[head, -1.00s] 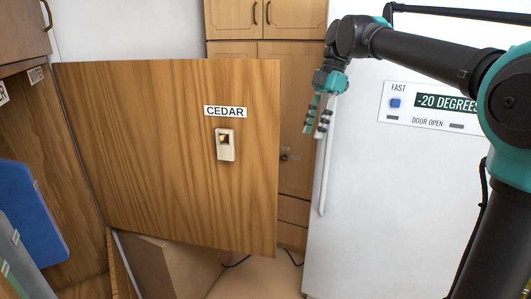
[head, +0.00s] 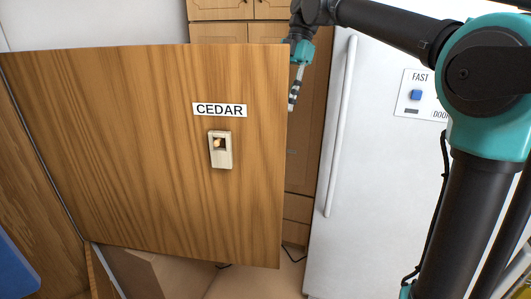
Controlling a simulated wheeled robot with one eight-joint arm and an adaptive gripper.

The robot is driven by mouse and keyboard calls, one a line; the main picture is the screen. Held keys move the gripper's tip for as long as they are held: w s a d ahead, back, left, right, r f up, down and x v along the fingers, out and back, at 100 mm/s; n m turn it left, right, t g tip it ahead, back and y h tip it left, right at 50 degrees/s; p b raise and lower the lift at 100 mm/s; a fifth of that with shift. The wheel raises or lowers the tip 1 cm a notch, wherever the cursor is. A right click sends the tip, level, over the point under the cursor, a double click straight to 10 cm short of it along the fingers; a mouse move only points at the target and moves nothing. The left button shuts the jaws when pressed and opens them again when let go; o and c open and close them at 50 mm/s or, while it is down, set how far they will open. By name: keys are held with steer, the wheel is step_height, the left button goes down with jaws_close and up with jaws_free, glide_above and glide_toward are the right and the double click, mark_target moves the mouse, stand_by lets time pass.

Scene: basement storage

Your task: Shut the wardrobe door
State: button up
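The wardrobe door (head: 110,140) stands open, a wide wood-grain panel. It bears a white CEDAR label (head: 219,110) and a small pale latch plate (head: 220,149) below the label. The wardrobe's interior side wall (head: 25,180) shows at the left edge. My gripper (head: 294,100) is at the door's free right edge, near its top, and the door hides part of it. One dark-striped finger shows pointing down; I cannot tell whether it touches the door or how far apart the fingers are.
A white freezer (head: 375,190) with a long vertical handle stands to the right, behind my arm. Wooden cabinets (head: 305,130) stand behind the door. A cardboard box (head: 165,272) sits on the floor below the door. A blue item (head: 15,270) is at the lower left.

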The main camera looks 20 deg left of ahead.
mark_target(268, 155)
steer(key=x, duration=1.6)
steer(key=shift+w, duration=0.1)
jaws_close()
